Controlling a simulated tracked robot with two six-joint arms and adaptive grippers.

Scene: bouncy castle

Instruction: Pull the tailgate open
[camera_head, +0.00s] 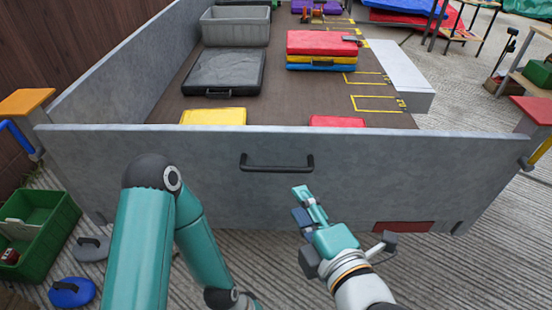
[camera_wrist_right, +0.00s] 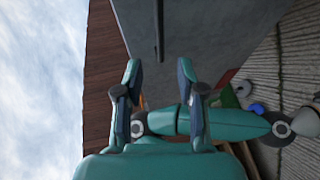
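The tailgate (camera_head: 390,175) is a wide grey panel standing upright across the near end of the cargo bed. A black bar handle (camera_head: 277,163) is fixed near the top middle of its face. My right gripper (camera_head: 304,200) is below and slightly right of the handle, apart from it. In the right wrist view my right gripper (camera_wrist_right: 159,75) has its two fingers spread with nothing between them. The handle (camera_wrist_right: 159,28) shows there beyond the fingertips, against the grey tailgate (camera_wrist_right: 210,40). My left arm bends down at the lower left in the head view; its gripper is out of sight.
A green crate (camera_head: 40,235) and a blue disc (camera_head: 71,292) lie at left.

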